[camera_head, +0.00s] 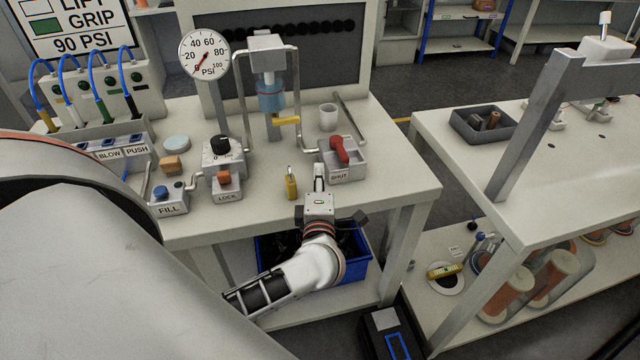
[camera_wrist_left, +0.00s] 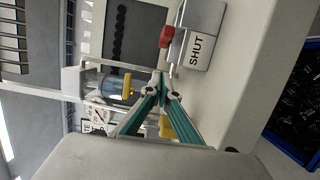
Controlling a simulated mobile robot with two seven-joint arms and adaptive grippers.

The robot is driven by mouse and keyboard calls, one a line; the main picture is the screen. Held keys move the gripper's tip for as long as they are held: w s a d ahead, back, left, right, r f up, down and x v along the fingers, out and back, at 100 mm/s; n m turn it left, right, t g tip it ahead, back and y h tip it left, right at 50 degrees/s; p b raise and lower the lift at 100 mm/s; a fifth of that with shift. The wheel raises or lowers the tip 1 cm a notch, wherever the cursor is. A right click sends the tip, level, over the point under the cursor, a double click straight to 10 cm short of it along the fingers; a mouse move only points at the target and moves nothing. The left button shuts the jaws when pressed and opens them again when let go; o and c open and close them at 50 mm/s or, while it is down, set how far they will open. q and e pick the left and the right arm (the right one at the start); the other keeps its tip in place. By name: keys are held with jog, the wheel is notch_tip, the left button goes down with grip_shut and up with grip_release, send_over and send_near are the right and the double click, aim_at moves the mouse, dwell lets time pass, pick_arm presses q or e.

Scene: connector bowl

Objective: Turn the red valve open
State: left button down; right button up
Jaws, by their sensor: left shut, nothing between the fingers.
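The red valve handle (camera_head: 339,150) sits on a grey block labelled SHUT (camera_head: 343,172) near the right front of the bench. In the left wrist view the red handle (camera_wrist_left: 166,37) shows at the top, beside the SHUT label (camera_wrist_left: 197,50). My left gripper (camera_head: 319,172) is shut and empty, just left of the block in the head view, apart from the handle as far as I can tell. Its closed fingers (camera_wrist_left: 159,92) meet in the left wrist view. My right gripper is not in view.
A yellow padlock-like piece (camera_head: 291,184) stands left of my gripper. A white cup (camera_head: 328,117) and a bent pipe stand behind the valve. A pressure gauge (camera_head: 204,54) is at the back left. A blue bin (camera_head: 362,268) sits below the bench edge.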

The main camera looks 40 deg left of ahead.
aim_at(335, 170)
pick_arm(q)
jog(key=x, duration=0.3)
jog(key=shift+w+d, duration=0.1)
jog(key=shift+w, duration=0.15)
jog(key=shift+w+d, duration=0.8)
jog(key=shift+d, duration=0.1)
jog(key=shift+w+d, duration=0.4)
jog(key=shift+w, duration=0.05)
